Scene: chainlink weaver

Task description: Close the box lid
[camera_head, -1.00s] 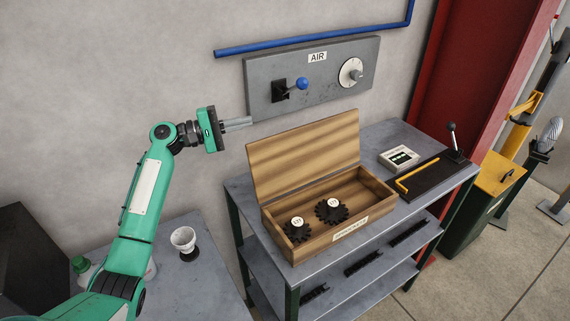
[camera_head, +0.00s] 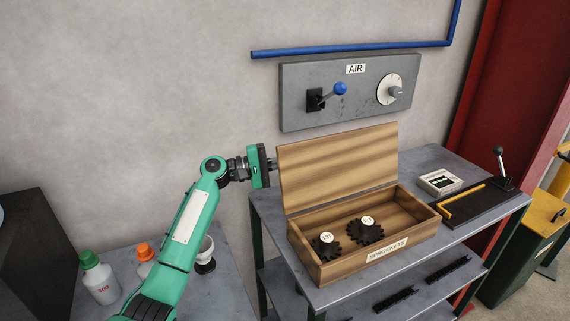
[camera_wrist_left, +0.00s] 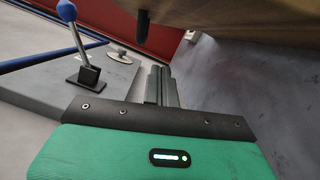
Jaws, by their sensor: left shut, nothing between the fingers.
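The wooden box (camera_head: 345,265) marked SPROCKETS stands on the grey workbench with its lid (camera_head: 337,165) raised upright at the back. Two dark sprockets, a left one (camera_head: 326,248) and a right one (camera_head: 366,233), lie inside with round white tags. My left gripper (camera_head: 276,164) is at the left edge of the lid, its fingers partly hidden behind the lid. In the left wrist view the shut, empty fingers (camera_wrist_left: 162,87) point along the back of the lid (camera_wrist_left: 240,15), which fills the top right. I cannot tell whether they touch it. My right gripper is not in view.
A grey wall panel (camera_head: 300,110) with a blue-knobbed lever (camera_head: 339,89) and a dial (camera_head: 391,90) is behind the lid. Right of the box are a small case (camera_head: 440,182) and a lever plate (camera_head: 480,203). Bottles (camera_head: 97,278) and a cup (camera_head: 205,255) stand at left.

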